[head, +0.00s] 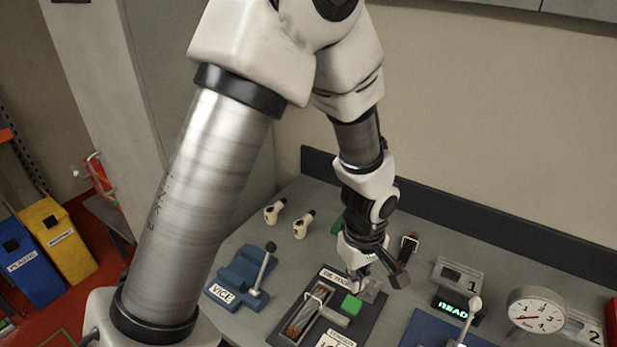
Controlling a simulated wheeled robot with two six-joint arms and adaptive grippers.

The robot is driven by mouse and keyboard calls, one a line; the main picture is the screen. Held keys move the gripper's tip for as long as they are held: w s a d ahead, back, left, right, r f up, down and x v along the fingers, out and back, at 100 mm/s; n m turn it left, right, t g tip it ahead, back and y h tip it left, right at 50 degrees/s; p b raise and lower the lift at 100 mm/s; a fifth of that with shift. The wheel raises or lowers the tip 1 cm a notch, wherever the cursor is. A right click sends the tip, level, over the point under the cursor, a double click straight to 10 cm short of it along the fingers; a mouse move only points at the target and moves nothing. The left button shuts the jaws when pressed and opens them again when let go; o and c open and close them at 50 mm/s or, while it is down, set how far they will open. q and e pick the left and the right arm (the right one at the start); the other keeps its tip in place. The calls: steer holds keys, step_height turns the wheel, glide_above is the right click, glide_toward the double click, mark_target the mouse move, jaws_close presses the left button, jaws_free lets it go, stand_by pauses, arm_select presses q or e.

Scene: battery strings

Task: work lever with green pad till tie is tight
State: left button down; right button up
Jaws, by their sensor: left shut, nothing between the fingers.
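The tie tool's dark board (372,325) lies on the grey bench, with a "TIE TOOL" label at its back edge. A bright green pad (351,305) shows on it, just in front of my left gripper. A grey lever-like bar (331,313) lies beside the pad, over a slot with reddish-brown contents. My left gripper (362,283) reaches down from above at the back of the board, shut and empty. It is close behind the pad; I cannot tell whether they touch. The tie itself and its tightness cannot be made out. My right gripper is not in view.
A blue vice (239,277) with an upright ball-ended handle stands left of the board. To the right are a lit "READ" display (456,307), another ball-topped lever (470,318) and a round dial (537,311). Two pale parts (301,226) lie behind the vice.

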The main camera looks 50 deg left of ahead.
mark_target(351, 306)
arm_select(q)
steer(key=shift+f, duration=0.2)
stand_by(0.4)
steer(key=shift+s+d+f+b, duration=0.1)
steer(key=shift+s+f+b, duration=0.1)
steer(key=shift+f+b, duration=1.25)
steer(key=shift+s+f+b, duration=0.15)
steer(key=shift+f+b, duration=0.95)
steer(key=shift+f, duration=0.7)
steer(key=shift+s+d+f+b, duration=0.1)
steer(key=shift+s+f+b, duration=0.1)
steer(key=shift+f+b, duration=1.25)
steer(key=shift+f, duration=0.15)
steer(key=r+p, duration=0.6)
steer(key=w+r+p, duration=0.1)
steer(key=r+p, duration=0.2)
steer(key=r, duration=0.1)
steer(key=shift+a+r+p, duration=0.1)
steer(key=shift+a+p, duration=0.1)
steer(key=shift+p, duration=0.1)
